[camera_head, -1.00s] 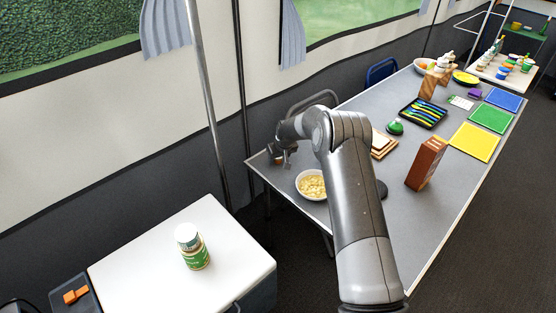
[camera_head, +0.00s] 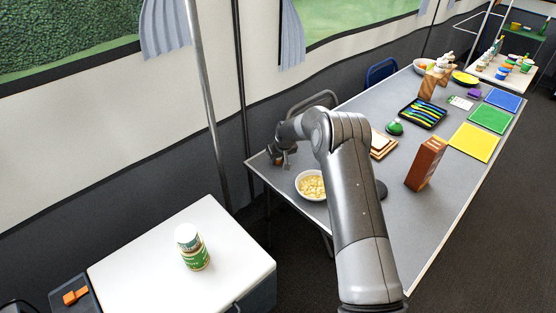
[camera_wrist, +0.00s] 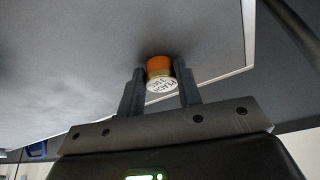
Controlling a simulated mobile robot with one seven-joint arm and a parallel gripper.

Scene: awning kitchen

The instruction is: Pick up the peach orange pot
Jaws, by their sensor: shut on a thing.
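The peach orange pot (camera_wrist: 159,64) is a small round jar with an orange side and a pale, lettered face. In the wrist view it sits between the two dark fingers of my gripper (camera_wrist: 160,80), which is shut on it. In the head view my gripper (camera_head: 282,160) is at the near left corner of the grey table (camera_head: 425,225). The pot is mostly hidden there by the gripper. I cannot tell whether it touches the tabletop.
A white bowl of pale food (camera_head: 311,185) stands close to the right of my gripper. A brown box (camera_head: 425,164) stands upright farther right. A chair (camera_head: 312,104) is behind the table. A white side table (camera_head: 150,262) carries a green-labelled jar (camera_head: 193,248).

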